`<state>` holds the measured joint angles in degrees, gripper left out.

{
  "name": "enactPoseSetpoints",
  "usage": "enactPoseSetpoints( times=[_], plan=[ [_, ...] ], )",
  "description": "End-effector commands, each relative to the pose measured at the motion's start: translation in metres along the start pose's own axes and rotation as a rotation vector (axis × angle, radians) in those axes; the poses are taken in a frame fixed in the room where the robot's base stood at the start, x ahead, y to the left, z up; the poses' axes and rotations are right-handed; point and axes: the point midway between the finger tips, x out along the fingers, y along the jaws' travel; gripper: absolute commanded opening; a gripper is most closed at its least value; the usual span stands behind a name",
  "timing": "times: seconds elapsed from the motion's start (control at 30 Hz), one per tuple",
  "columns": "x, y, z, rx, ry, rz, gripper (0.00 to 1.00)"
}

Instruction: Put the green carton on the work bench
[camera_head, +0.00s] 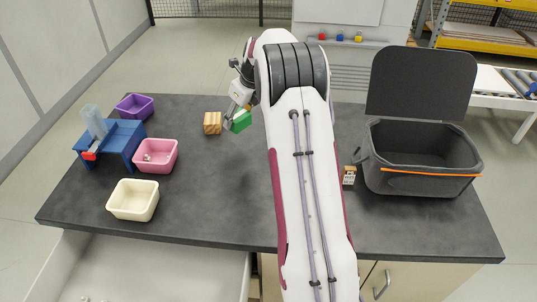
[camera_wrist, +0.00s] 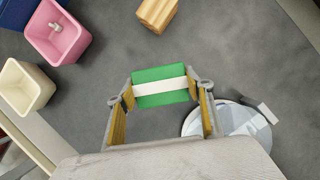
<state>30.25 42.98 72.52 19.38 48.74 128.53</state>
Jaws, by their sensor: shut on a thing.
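The green carton (camera_head: 241,122) hangs in my gripper (camera_head: 234,117) over the back middle of the dark work bench (camera_head: 215,185). In the wrist view the carton (camera_wrist: 160,75) shows its green faces and a white band. The two fingers of my gripper (camera_wrist: 161,92) stand at its left and right ends and are shut on it. The carton appears to be above the bench top; the exact height is hard to tell.
A wooden block (camera_head: 212,123) lies just left of the carton. Purple (camera_head: 134,107), pink (camera_head: 155,155) and cream (camera_head: 133,200) bins and a blue stand (camera_head: 112,145) are at left. An open dark case (camera_head: 420,160) is at right. A round pale object (camera_wrist: 228,120) lies near my gripper.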

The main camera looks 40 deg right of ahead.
Motion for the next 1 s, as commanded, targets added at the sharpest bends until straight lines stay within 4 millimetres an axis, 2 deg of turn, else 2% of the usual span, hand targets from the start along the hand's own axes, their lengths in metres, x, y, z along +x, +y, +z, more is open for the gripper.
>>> enactPoseSetpoints(
  times=[0.4,0.83,1.0],
  plan=[
    [-0.001,-0.002,0.002,0.161,-0.001,-0.066,0.26],
    [0.000,-0.002,0.001,0.168,0.000,-0.069,0.26],
    [0.009,-0.002,-0.003,0.168,0.001,-0.068,0.26]
  ],
)
